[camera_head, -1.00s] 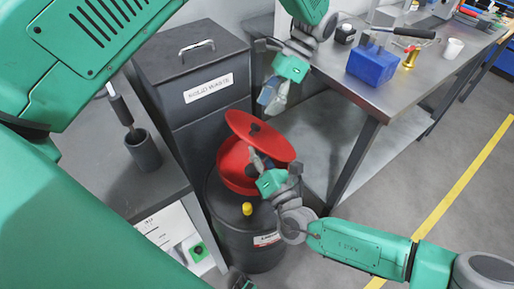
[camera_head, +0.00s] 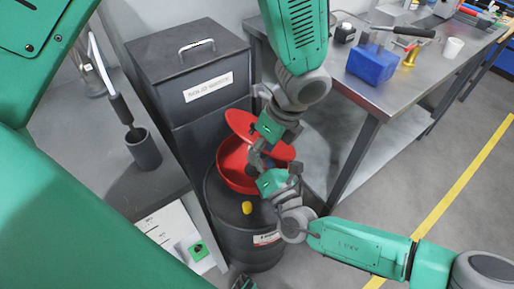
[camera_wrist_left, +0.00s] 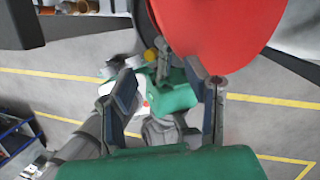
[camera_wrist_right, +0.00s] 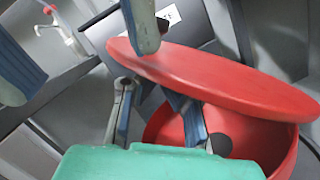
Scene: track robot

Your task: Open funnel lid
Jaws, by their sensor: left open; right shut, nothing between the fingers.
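The red funnel (camera_head: 230,168) stands on a dark drum (camera_head: 262,262). Its red lid (camera_head: 239,121) is tilted up at the back, with a gap at the front that shows in the right wrist view (camera_wrist_right: 215,82). My left gripper (camera_head: 259,152) reaches down from the top, open and empty, in front of the lid and close to my right gripper. The lid fills the upper right of the left wrist view (camera_wrist_left: 228,30). My right gripper (camera_head: 262,166) is shut and empty at the gap under the lid's front edge; contact is unclear. The left gripper hides part of the lid.
A solid waste bin (camera_head: 188,62) stands behind the drum. A metal workbench (camera_head: 385,95) with a blue box (camera_head: 372,64) is at the right. A dark counter with a cup (camera_head: 143,150) is at the left. A yellow bung (camera_head: 247,208) sits on the drum.

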